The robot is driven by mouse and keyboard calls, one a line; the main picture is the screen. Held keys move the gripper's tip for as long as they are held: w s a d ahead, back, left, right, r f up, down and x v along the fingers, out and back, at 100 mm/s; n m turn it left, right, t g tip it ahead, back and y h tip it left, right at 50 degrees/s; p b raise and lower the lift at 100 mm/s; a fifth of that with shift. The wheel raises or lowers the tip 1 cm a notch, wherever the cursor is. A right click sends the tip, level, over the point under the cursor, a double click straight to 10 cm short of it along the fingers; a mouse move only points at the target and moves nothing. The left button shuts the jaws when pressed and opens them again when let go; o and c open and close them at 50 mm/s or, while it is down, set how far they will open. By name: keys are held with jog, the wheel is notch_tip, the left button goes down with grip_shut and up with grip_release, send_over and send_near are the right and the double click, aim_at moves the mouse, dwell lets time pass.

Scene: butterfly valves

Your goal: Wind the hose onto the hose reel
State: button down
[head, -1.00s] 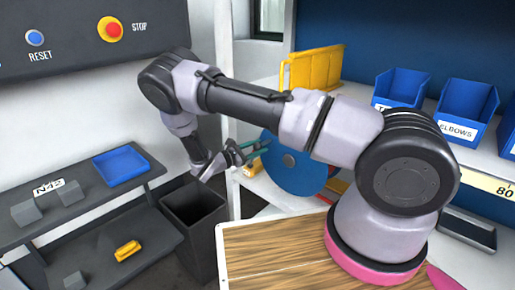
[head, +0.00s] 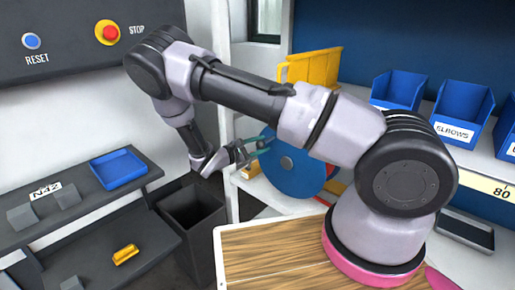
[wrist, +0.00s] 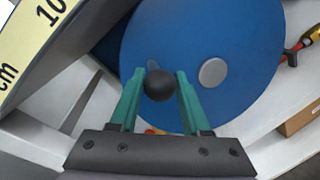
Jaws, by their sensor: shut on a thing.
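The hose reel (head: 305,175) shows in the head view as a blue disc with a grey hub, upright on the shelf unit behind my arm. In the wrist view the reel's blue face (wrist: 235,40) fills the middle, with a round grey hub (wrist: 212,72) right of the knob. A black ball knob (wrist: 160,84) stands out from the disc. My gripper (wrist: 160,78) has its green fingers shut on the knob, one on each side. In the head view my gripper (head: 263,144) is at the disc's upper left edge. I cannot make out the hose.
A dark open bin (head: 193,222) stands on the floor left of the reel. A yellow container (head: 313,68) is on the shelf above the reel. Blue bins (head: 463,108) line the shelf at right. In the wrist view a yellow measuring strip (wrist: 30,45) lies close at upper left.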

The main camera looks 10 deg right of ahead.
jog(key=shift+s+d+r+m, duration=0.45)
jog(key=shift+s+r+m, duration=0.15)
jog(key=shift+s+m, duration=0.15)
jog(key=shift+s+d+r, duration=0.2)
jog(key=shift+s+d, duration=0.15)
jog(key=shift+s, duration=0.1)
jog(key=shift+c, duration=1.9)
grip_release()
jog(key=v, duration=1)
jog(key=shift+s+a, duration=0.25)
jog(key=shift+a, duration=0.1)
jog(key=shift+r, duration=0.15)
